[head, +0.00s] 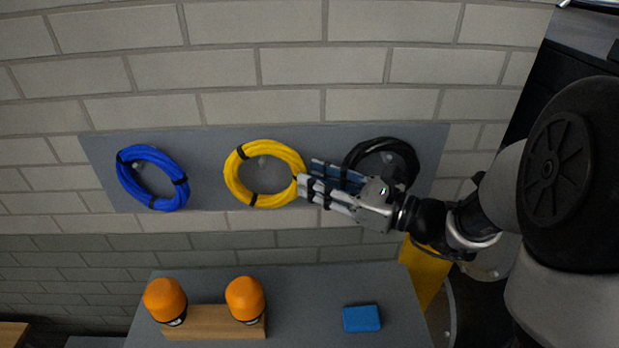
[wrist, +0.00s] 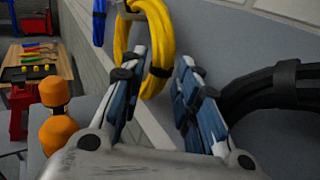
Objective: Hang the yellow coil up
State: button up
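The yellow coil (head: 236,178) is a ring with black ties, upright against the grey wall board (head: 215,160). A grey peg (head: 263,161) shows inside its ring near the top; I cannot tell whether the coil rests on it. My gripper (head: 306,173) is at the coil's right side, fingers spread. In the wrist view, the yellow coil (wrist: 161,45) shows at and beyond the fingertips of my gripper (wrist: 160,62), close to the left finger. The left finger hides part of it. I cannot tell whether they touch.
A blue coil (head: 134,185) is on the board to the left and a black coil (head: 408,157) to the right, partly behind my gripper. Below, a grey table (head: 300,300) holds two orange-topped objects (head: 244,298) by a wooden block (head: 213,322), and a blue box (head: 362,318).

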jog(key=shift+x, duration=1.05)
jog(key=shift+c, duration=0.5)
grip_shut()
